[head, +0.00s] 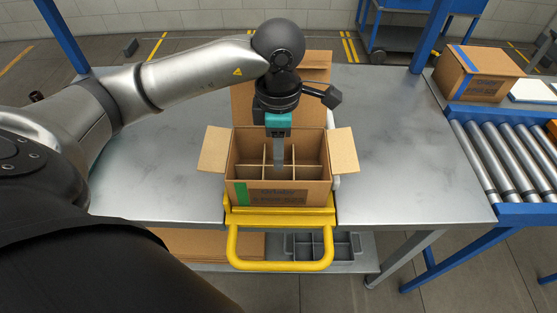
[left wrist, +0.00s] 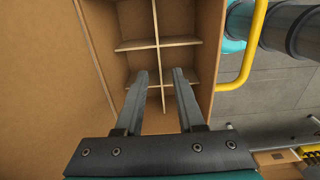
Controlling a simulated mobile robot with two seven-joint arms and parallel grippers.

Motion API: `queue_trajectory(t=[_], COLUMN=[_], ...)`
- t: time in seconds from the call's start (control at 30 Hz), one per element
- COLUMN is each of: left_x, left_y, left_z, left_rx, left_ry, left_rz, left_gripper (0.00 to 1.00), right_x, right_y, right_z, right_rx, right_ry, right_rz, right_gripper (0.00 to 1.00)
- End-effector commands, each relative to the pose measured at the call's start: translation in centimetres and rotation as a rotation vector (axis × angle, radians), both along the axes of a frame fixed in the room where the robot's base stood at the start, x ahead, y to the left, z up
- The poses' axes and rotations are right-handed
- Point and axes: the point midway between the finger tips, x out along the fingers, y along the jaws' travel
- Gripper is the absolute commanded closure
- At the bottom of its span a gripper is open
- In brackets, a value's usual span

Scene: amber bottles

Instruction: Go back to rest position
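An open cardboard box (head: 318,192) with a divider stands at the front of the metal table, its flaps spread. My left gripper (head: 280,164) points down over the box, with its fingers reaching into the divider area. In the left wrist view the two fingers of the left gripper (left wrist: 160,76) are apart with nothing between them. The box divider (left wrist: 158,43) shows beyond the fingertips, and the compartments I can see there look empty. No amber bottle is visible. My right gripper is not in view.
The box sits against a yellow frame with a handle (head: 280,266) at the table's front edge. The metal table (head: 410,150) is clear on both sides. A roller conveyor (head: 500,160) and another cardboard box (head: 470,78) are at right. A grey divided tray (head: 318,247) lies below.

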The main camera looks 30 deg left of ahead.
Motion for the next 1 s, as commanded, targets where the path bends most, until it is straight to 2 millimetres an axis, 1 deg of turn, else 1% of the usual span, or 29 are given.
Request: queue_trajectory(t=[0.03,0.2,0.3,0.4,0.5,0.6,1.0], left_x=[0.1,0.1,0.1,0.0,0.0,0.0,0.0], left_y=[0.0,0.0,0.0,0.0,0.0,0.0,0.0], left_z=[1.6,5.5,7.3,8.5,9.2,9.5,9.5], left_rx=[0.000,0.000,0.000,0.000,0.001,0.000,0.000], left_ry=[-0.006,-0.005,-0.004,-0.001,-0.001,0.001,0.001], left_rz=[0.000,0.000,0.000,0.000,0.000,0.000,0.000], left_gripper=[0.62,0.62,0.62,0.62,0.62,0.62,0.62], right_x=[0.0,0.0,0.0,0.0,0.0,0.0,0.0], right_y=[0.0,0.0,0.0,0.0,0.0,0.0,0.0], right_z=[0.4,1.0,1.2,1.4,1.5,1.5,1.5], right_rx=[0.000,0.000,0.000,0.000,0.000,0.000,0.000], right_ry=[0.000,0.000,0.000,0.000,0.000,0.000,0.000], right_rz=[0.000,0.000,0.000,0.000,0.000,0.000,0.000], right_gripper=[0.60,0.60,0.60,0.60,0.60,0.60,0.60])
